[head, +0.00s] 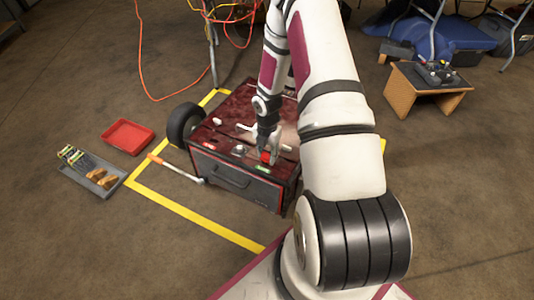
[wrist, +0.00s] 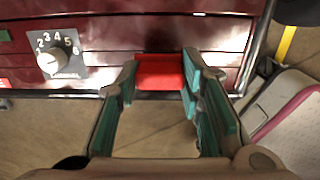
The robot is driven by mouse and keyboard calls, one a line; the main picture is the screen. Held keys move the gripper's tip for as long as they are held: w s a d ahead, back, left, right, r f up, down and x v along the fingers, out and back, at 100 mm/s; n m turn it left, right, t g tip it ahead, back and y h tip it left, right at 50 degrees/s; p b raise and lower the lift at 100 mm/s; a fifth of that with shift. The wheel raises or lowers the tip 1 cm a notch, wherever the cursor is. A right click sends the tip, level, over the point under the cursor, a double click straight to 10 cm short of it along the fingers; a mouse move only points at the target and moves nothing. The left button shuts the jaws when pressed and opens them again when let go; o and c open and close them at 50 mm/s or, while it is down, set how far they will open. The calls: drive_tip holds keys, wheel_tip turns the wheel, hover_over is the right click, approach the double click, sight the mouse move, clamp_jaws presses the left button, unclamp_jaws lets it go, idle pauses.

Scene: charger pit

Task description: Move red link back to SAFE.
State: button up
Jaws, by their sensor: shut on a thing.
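The red link (wrist: 160,70) is a small red block between the teal-lined fingers of my gripper (wrist: 160,78) in the wrist view. My gripper is shut on it. In the head view the red link (head: 265,157) shows at my gripper's tips, over the front edge of the dark red charger (head: 232,177). Whether the link is seated or lifted cannot be told. No SAFE lettering is readable.
A numbered dial (wrist: 50,60) is left of my gripper in the wrist view. A wooden stool (head: 428,90) stands back right.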

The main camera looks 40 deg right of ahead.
drive_tip(key=shift+f+b, duration=0.5)
drive_tip(key=shift+f, duration=0.45)
drive_tip(key=o, duration=1.4)
drive_tip(key=shift+c, duration=0.2)
drive_tip(key=shift+r, duration=0.1)
wheel_tip(320, 180, up, 12)
